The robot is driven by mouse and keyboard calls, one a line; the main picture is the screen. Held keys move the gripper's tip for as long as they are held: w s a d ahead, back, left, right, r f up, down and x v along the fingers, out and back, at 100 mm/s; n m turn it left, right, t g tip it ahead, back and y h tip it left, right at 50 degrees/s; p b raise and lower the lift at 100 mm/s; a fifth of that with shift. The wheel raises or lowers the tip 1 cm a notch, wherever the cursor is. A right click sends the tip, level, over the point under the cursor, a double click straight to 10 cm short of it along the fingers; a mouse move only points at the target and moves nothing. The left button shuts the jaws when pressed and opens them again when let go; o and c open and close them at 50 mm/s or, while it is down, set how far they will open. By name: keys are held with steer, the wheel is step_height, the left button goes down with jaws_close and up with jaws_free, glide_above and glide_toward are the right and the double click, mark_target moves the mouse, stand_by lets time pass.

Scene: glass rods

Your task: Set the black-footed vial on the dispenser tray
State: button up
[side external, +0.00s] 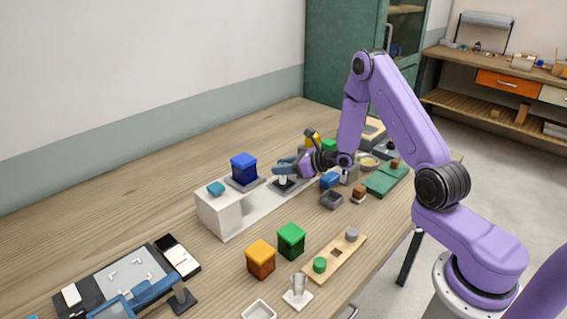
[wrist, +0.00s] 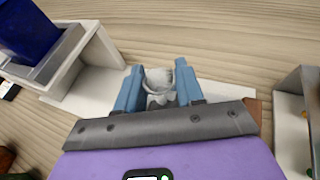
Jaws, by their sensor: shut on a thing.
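The black-footed vial is pale, with a dark square foot (side external: 283,184) low over the long white dispenser tray (side external: 236,222). My gripper (side external: 287,168) is shut on the vial's upper part, just right of the dark blue box. In the wrist view the pale vial (wrist: 158,80) sits between the two blue fingers, and the white tray surface (wrist: 85,88) lies behind it. The vial looks about upright. I cannot tell whether its foot touches the tray. The fingers hide part of the vial.
A dark blue box (side external: 244,167) stands on the dispenser, left of my gripper. Orange (side external: 261,258) and green (side external: 291,240) boxes and a clear vial on a white foot (side external: 297,289) stand in front. A dark dish (side external: 331,200) and several small items crowd the right.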

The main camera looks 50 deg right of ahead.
stand_by(0.3)
steer(key=o, duration=1.1)
steer(key=v, duration=1.7)
steer(key=shift+s+a+r, duration=0.1)
steer(key=shift+s+r, duration=0.05)
steer(key=shift+r, duration=0.05)
steer(key=s+a+r+n+g+y, duration=0.2)
steer(key=s+a+n+g+y, duration=0.15)
steer(key=a+n+g, duration=0.4)
steer(key=s+a+r+n+g+y, duration=0.2)
steer(key=s+a+n+g+y, duration=0.15)
steer(key=a+n, duration=0.55)
steer(key=s+r+n+h, duration=0.1)
steer(key=s+n+h, duration=0.3)
steer(key=n, duration=0.5)
steer(key=s+a+r+n+g+h, duration=0.1)
steer(key=s+n+h, duration=0.3)
steer(key=s+n, duration=0.4)
steer(key=s+a+r+n+h, duration=0.1)
steer(key=s+n+h, duration=0.3)
steer(key=s+n, duration=0.3)
steer(key=shift+s+a+r+n, duration=0.1)
steer(key=shift+n, duration=0.8)
steer(key=shift+s+a+n, duration=0.1)
steer(key=shift+n, duration=0.75)
